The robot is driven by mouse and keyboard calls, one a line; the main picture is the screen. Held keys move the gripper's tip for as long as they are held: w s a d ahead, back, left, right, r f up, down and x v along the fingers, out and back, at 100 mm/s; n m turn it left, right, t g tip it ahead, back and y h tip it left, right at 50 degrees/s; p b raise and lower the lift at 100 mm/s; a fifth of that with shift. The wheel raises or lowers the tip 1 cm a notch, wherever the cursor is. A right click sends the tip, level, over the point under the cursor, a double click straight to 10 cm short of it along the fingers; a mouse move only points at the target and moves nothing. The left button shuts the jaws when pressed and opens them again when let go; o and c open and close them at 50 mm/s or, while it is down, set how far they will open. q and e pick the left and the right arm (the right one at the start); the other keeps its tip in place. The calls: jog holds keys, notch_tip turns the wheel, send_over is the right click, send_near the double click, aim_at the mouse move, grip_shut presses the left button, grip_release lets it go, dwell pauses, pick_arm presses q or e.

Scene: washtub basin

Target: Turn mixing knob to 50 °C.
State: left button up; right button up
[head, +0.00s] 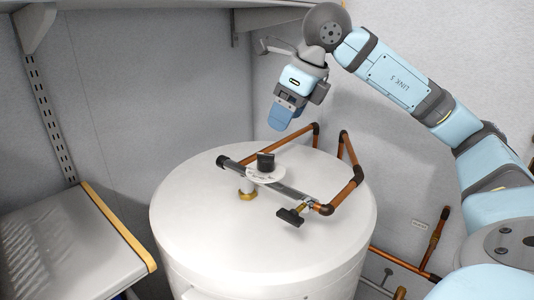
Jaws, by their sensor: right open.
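The mixing knob (266,162) is black and sits on a round white dial plate (265,175). The dial is mounted on a dark horizontal pipe above the top of the white tank (195,210). The dial markings are too small to read, so the set temperature cannot be told. My right gripper (281,117) is open, with blue fingers pointing down. It hangs above and slightly right of the knob, apart from it, with nothing visible in it. My left gripper is not in the head view.
Copper pipes (347,188) rise behind and right of the dial. A black valve handle (290,216) sticks out at the front. A grey bench with a yellow edge (120,226) stands at left. A shelf (160,4) overhangs at the top. The tank's front top is clear.

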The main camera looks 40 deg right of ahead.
aim_at(267, 154)
jog(key=p+x, duration=0.1)
jog(key=x, duration=1)
jog(key=shift+d, duration=0.15)
jog(key=c, duration=0.9)
